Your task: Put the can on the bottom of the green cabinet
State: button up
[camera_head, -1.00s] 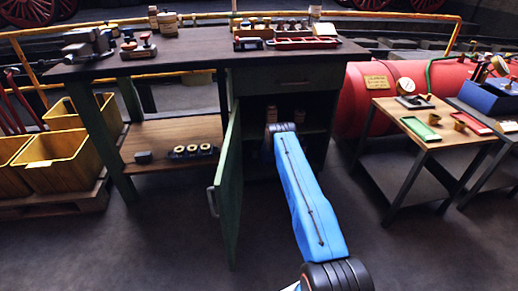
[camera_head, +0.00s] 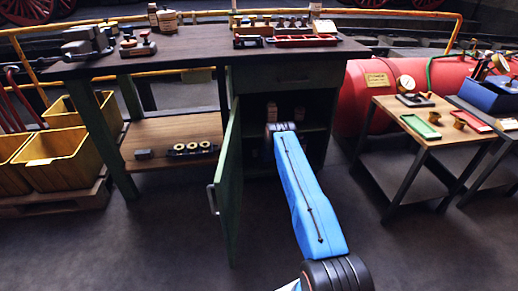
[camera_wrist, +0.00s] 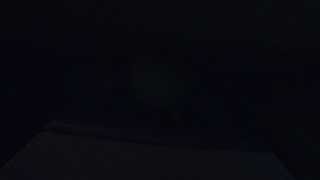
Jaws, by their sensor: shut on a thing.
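The green cabinet (camera_head: 228,190) stands under the right part of the workbench, with its green door swung open toward me. My blue arm reaches into its dark opening. My gripper is hidden inside the cabinet in the head view, and I cannot make out its fingers in the dark wrist view. I cannot make out the can or what the gripper holds. The wrist view is nearly black, with only a faint pale patch in the middle and a dim flat surface along the bottom. The cabinet floor is hidden behind my arm and the door.
Small items, one at the left (camera_head: 272,112) and one at the right (camera_head: 299,113), stand on the cabinet's inner shelf. The open door edge is close to my arm's left. A small table (camera_head: 455,138) stands at the right. Yellow bins (camera_head: 62,165) stand at the left. The floor between is clear.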

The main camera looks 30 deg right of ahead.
jog(key=shift+f, duration=0.1)
jog(key=o, duration=1.6)
jog(key=shift+f, duration=0.1)
jog(key=shift+s, duration=0.15)
jog(key=v, duration=1.7)
jog(key=shift+s+a, duration=0.1)
